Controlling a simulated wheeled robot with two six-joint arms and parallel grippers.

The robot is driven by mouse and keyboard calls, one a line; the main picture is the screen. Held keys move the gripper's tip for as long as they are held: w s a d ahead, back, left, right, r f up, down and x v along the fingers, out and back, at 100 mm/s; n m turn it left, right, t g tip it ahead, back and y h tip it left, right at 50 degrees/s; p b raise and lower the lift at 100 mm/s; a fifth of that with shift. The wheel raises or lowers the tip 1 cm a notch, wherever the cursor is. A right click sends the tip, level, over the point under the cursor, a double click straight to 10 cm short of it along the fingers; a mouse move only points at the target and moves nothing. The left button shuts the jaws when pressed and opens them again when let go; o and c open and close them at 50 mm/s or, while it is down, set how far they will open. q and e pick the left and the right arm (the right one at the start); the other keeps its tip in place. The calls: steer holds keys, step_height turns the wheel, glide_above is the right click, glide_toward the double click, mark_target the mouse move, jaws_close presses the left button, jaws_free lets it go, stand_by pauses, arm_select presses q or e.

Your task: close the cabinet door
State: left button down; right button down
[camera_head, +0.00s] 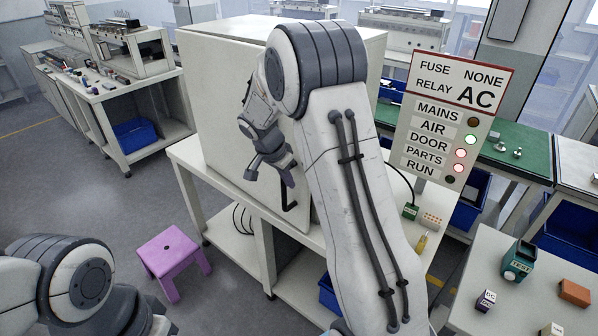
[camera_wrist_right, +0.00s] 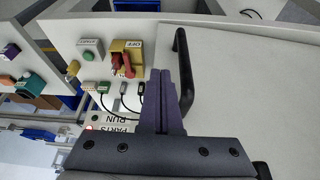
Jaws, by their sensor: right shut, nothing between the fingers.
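The pale cabinet (camera_head: 350,42) stands on the white table at the centre. Its door (camera_head: 215,100) is the large panel facing front left, partly covered by my right arm. A black bar handle (camera_head: 291,200) sits near its lower right edge; the handle (camera_wrist_right: 181,70) also shows in the wrist view. I cannot tell whether the door is flush with the cabinet. My right gripper (camera_head: 287,173) is shut and empty, in front of the door near the handle. In the wrist view, its fingers (camera_wrist_right: 162,88) appear just left of the handle; contact is unclear. My left gripper is out of view.
A sign board (camera_head: 440,100) right of my arm has DOOR and PARTS lamps lit red and AIR green. The wrist view shows a green button (camera_wrist_right: 88,56) and a red switch (camera_wrist_right: 122,62) beside the door. A purple stool (camera_head: 170,250) stands on the floor.

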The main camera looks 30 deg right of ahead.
steer(key=d+p, duration=0.1)
steer(key=w+d+f, duration=0.1)
steer(key=d, duration=0.1)
steer(key=d+p, duration=0.1)
steer(key=shift+w+d+f+p, duration=0.15)
steer(key=shift+w+p, duration=0.05)
steer(key=shift+p, duration=0.1)
